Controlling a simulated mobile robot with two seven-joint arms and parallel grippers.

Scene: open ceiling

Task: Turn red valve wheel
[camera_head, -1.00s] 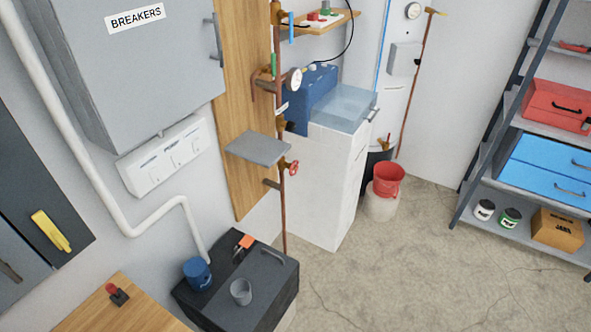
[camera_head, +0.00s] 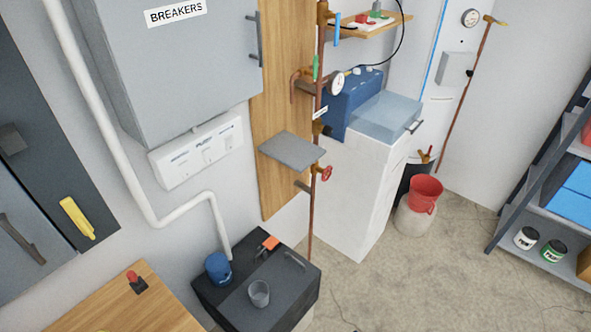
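A small red valve wheel (camera_head: 326,173) sits on the vertical copper pipe (camera_head: 316,130), just right of the edge of a small grey shelf (camera_head: 292,150). The wheel faces right and is seen at an angle. Nothing touches it. Neither of my grippers shows in the head view.
Below the wheel stands a black chest (camera_head: 257,288) with a blue container (camera_head: 218,268) and a grey cup (camera_head: 259,293) on top. A white cabinet (camera_head: 365,190) stands right behind the pipe. A red bucket (camera_head: 424,194) is further right. The concrete floor (camera_head: 420,285) at lower right is clear.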

